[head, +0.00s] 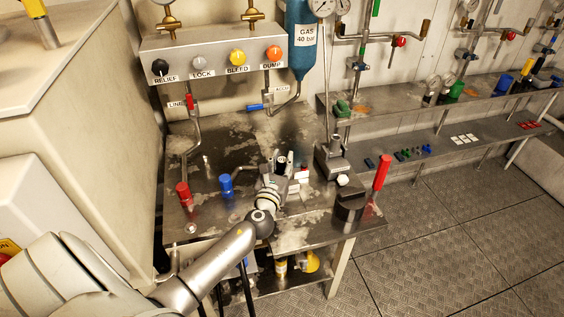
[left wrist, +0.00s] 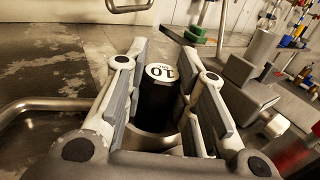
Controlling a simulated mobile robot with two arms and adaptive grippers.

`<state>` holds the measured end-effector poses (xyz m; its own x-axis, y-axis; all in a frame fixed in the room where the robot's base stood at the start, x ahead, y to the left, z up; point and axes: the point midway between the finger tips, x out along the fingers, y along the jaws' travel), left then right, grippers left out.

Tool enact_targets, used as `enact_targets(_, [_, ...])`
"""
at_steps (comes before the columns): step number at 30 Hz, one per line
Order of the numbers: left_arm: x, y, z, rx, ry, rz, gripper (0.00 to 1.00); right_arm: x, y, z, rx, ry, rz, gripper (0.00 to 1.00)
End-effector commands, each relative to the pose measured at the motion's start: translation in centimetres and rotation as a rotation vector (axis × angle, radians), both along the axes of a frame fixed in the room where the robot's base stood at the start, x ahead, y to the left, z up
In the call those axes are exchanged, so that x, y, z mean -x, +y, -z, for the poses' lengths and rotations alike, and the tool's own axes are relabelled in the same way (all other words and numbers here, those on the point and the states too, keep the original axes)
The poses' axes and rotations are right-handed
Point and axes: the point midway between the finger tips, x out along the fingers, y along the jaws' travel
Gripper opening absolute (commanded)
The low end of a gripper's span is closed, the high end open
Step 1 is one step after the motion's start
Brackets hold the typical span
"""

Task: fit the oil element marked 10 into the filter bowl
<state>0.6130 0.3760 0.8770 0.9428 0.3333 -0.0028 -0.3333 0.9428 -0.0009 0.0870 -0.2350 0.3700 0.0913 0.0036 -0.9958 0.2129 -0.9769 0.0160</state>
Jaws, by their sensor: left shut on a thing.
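The oil element marked 10 (left wrist: 157,103) is a black cylinder with a white top, upright between the fingers of my left gripper (left wrist: 165,88) in the left wrist view. The gripper is shut on the element. A shiny round metal rim, apparently the filter bowl (left wrist: 150,141), shows at the element's lower end in the left wrist view. The fingers hide much of it, so I cannot tell how deep the element sits in it. My right gripper is not in view.
A grey block fixture (head: 335,160) stands right of the gripper. Red (head: 184,194) and blue (head: 226,185) handled pipes stand left. A valve panel (head: 213,55) is behind.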

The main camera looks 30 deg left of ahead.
Motion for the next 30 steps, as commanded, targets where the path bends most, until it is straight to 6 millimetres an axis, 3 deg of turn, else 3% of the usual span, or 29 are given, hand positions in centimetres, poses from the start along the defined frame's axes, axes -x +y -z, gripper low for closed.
enact_targets(7, [0.0,0.0,0.8,0.0,0.0,0.0,0.08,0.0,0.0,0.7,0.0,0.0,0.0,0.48])
enact_targets(8, [0.0,0.0,0.6,0.0,0.0,0.0,0.29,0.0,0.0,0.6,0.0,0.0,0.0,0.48])
enact_targets(13, [0.0,0.0,0.8,0.001,0.003,0.0,0.5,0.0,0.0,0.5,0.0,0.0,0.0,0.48])
enact_targets(20, [0.6,-0.2,1.0,0.003,0.006,0.001,0.5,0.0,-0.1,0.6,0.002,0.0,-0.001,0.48])
enact_targets(30, [5.6,-2.2,1.2,0.008,0.011,0.003,0.51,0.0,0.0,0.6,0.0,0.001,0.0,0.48])
